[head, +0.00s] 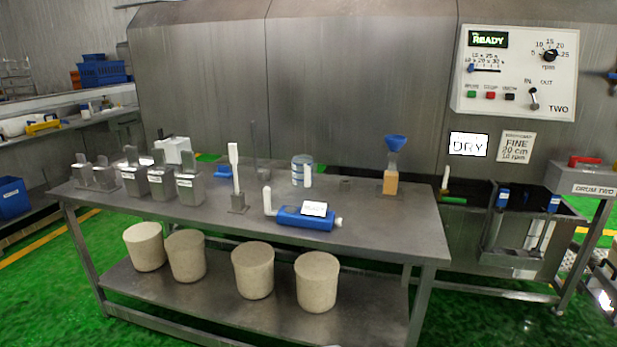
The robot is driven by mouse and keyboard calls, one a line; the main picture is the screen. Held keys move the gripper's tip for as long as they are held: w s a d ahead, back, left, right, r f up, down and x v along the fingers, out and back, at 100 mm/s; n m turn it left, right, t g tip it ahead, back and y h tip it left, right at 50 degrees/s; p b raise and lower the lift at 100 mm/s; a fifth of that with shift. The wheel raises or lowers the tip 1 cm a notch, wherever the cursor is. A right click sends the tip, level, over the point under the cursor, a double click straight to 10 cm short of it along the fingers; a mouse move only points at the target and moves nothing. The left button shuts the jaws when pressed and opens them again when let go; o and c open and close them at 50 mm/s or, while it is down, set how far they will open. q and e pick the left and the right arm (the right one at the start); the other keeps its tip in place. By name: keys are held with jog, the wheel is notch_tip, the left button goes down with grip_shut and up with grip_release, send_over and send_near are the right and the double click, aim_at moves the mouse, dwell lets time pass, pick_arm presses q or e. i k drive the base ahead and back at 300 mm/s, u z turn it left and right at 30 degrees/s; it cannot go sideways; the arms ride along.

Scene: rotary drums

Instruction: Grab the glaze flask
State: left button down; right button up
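No label that I can read names the glaze flask. A clear, narrow container with orange contents (390,184) stands upright at the right of the steel table, with a blue funnel (396,143) above it. A blue, bottle-like body (290,217) lies on its side near the table's front edge. It has a white tip at its right end, a white upright piece at its left and a white label on top, too small to read. I cannot tell which one is the glaze flask. Neither of my grippers is in view.
The steel table (365,225) also holds several lidded metal containers (190,188) at left, a white upright tool (234,178) and a blue-white tin (302,168). Several beige buckets (253,271) stand on the lower shelf. A control panel (515,72) is on the wall behind.

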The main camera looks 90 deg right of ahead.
aim_at(391, 184)
jog(key=z, duration=3.75)
jog(key=k, duration=0.5)
jog(key=z, duration=1.25)
jog(key=i, duration=2.9)
jog(key=u, duration=0.45)
jog(key=i, duration=1.1)
jog(key=u, duration=1.65)
jog(key=i, duration=0.95)
jog(key=u, duration=0.7)
